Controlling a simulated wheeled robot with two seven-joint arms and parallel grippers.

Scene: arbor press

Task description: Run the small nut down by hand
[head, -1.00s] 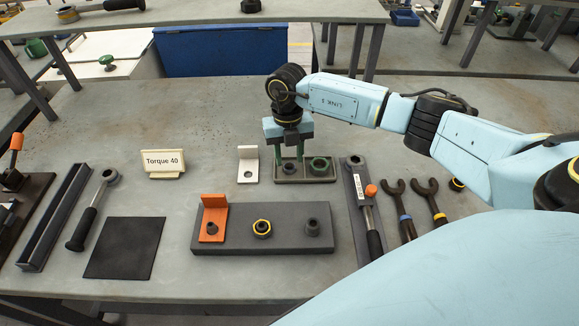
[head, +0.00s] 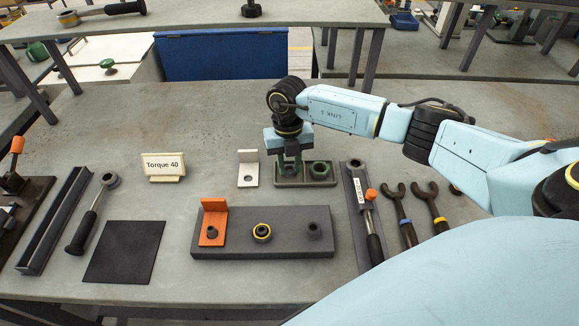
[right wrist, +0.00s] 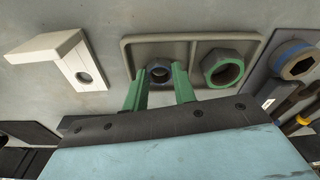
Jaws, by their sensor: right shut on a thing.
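The small nut (right wrist: 160,72) is a dark ring in the left compartment of the grey tray (right wrist: 195,40). My right gripper (right wrist: 160,82) points down over the tray, and its green fingers are shut on the small nut from both sides. In the head view my right gripper (head: 290,168) hides most of the nut. A larger green nut (head: 320,169) lies in the tray's right compartment. My left gripper is not in view.
A white angle bracket (head: 248,168) stands left of the tray. A torque wrench in a holder (head: 353,190) and two open-end wrenches (head: 400,215) lie to the right. A Torque 40 sign (head: 163,166), a black mat (head: 124,250) and another wrench (head: 90,217) are left.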

